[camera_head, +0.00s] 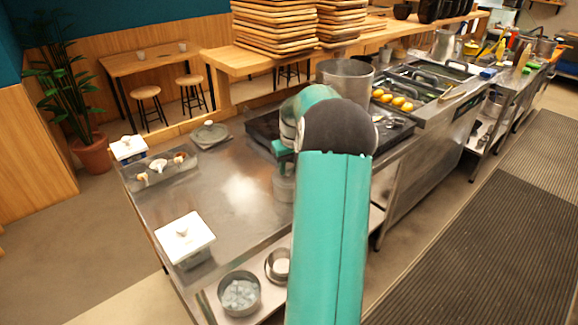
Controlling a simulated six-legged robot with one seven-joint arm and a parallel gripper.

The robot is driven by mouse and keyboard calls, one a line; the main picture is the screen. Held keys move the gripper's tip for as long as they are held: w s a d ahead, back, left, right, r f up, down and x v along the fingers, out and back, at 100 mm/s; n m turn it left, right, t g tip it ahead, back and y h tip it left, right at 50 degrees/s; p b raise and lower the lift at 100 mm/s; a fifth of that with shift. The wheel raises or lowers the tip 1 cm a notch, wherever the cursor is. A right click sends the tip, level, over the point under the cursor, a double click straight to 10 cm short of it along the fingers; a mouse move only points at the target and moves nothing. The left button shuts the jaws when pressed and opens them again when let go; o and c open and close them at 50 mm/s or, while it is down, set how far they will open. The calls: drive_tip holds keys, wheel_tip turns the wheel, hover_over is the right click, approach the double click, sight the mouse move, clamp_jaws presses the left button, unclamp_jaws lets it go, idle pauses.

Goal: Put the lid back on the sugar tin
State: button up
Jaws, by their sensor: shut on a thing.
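My gripper (281,152) is near the middle of the view, partly hidden behind my teal arm. It points down over the steel counter and is shut on a small grey round piece that looks like the sugar tin's lid (284,167). Just below is a grey cylinder that looks like the sugar tin (284,189), its right side hidden by my arm. I cannot tell whether the lid touches the tin or hangs just above it.
On the steel counter (238,190) stand a white-lidded container (185,238), a smaller white-lidded box (128,149), a tray with small bowls (160,170) and a grey-lidded container (208,134). A large pot (345,78) stands behind my arm. The counter's middle is clear.

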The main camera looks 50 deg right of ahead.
drive_tip(key=o, duration=1.7)
drive_tip(key=shift+r, duration=0.1)
drive_tip(key=shift+r, duration=3.45)
clamp_jaws()
drive_tip(key=shift+f, duration=0.45)
